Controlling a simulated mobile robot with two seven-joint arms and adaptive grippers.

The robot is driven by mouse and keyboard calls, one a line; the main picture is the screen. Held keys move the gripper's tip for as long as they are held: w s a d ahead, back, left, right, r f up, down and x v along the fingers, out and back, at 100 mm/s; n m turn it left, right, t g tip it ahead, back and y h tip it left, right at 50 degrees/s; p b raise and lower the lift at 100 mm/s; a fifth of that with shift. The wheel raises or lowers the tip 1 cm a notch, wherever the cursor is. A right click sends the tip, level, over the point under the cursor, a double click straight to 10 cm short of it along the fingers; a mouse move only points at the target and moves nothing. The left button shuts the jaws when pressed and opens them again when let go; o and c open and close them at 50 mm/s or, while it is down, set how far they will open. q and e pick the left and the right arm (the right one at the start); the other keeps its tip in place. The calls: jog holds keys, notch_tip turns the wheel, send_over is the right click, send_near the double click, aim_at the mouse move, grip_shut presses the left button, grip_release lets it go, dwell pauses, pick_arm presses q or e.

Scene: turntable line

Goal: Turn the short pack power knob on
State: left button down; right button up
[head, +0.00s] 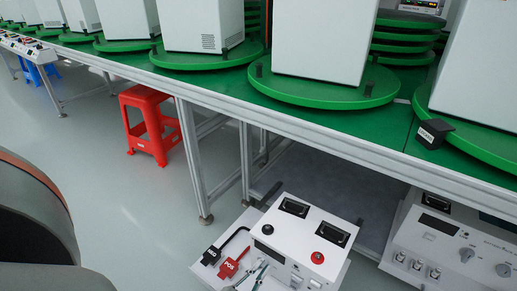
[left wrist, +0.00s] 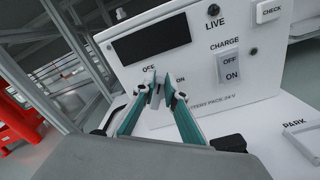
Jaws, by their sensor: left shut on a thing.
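The short pack is a white box (head: 304,228) on the floor-level stand in the head view, with a red and a black knob on its top. Its front panel (left wrist: 205,95) fills the left wrist view and reads battery pack 24 V. The small power knob (left wrist: 158,90) sits between the OFF and ON labels. My left gripper (left wrist: 163,91) is shut on the knob, with a teal finger on each side. The fingers partly hide the knob, so I cannot tell its exact angle. In the head view my left gripper (head: 258,272) is at the pack's front. My right gripper is out of view.
Black NEG and red POS clamps (head: 230,266) lie left of the pack. A CHARGE switch (left wrist: 230,67) is right of the knob. Another white unit (head: 450,240) stands to the right. The green-topped line (head: 300,112) runs overhead; a red stool (head: 150,125) stands left.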

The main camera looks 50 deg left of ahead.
pick_arm(q)
jog(key=m, duration=0.4)
jog(key=d+f+m, duration=0.1)
jog(key=m, duration=0.1)
jog(key=shift+w+f, duration=0.1)
jog(key=m, duration=0.2)
jog(key=f+m, duration=0.1)
jog(key=m, duration=0.2)
jog(key=shift+d, duration=0.15)
jog(key=shift+m, duration=0.3)
jog(key=c, duration=2.1)
grip_release()
